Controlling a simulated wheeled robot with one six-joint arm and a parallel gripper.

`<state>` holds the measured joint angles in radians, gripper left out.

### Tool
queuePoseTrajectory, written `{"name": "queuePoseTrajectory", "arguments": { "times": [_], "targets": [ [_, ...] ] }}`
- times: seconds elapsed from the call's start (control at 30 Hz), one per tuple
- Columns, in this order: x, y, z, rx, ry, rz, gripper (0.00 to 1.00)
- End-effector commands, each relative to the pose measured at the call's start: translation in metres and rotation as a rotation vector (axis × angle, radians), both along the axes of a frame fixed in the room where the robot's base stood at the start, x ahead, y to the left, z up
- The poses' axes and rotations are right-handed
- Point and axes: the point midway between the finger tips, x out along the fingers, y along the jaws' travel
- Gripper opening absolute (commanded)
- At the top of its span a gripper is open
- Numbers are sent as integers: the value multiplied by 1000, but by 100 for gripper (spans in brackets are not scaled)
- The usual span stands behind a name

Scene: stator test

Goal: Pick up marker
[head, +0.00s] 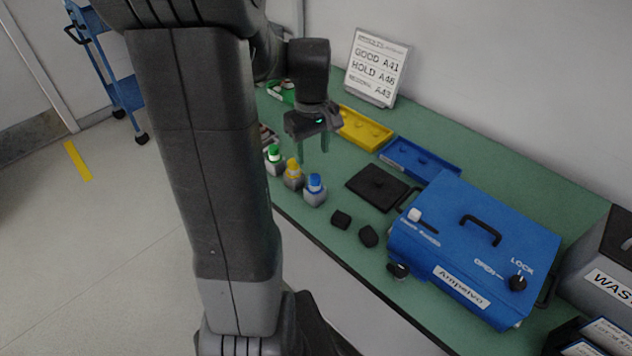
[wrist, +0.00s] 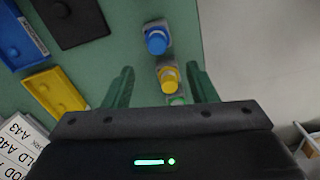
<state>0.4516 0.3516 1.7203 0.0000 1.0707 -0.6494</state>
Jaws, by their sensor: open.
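One has a green cap (head: 274,158), one a yellow cap (head: 293,174) and one a blue cap (head: 315,190). My gripper (head: 312,146) is open, empty and points down above the table, behind the row in the head view. In the wrist view, the yellow-capped marker (wrist: 168,77) shows between the open fingers of my gripper (wrist: 160,70). The blue-capped marker (wrist: 156,40) shows beyond the fingertips. The green-capped marker (wrist: 176,100) is mostly hidden by the gripper body.
Yellow (head: 364,129) and blue (head: 420,158) trays and a black plate (head: 377,187) lie behind and right. A blue case (head: 475,245) fills the right side. Two black blocks (head: 341,219) lie near the front edge. A sign (head: 376,68) stands at the back.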

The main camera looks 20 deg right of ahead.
Motion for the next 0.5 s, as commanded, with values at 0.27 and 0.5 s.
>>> {"name": "queuePoseTrajectory", "arguments": {
  "times": [0.27,0.5],
  "targets": [
    [0,0,-45,1,2,-1,52],
    [-2,-1,-62,2,2,-2,52]
  ]
}}
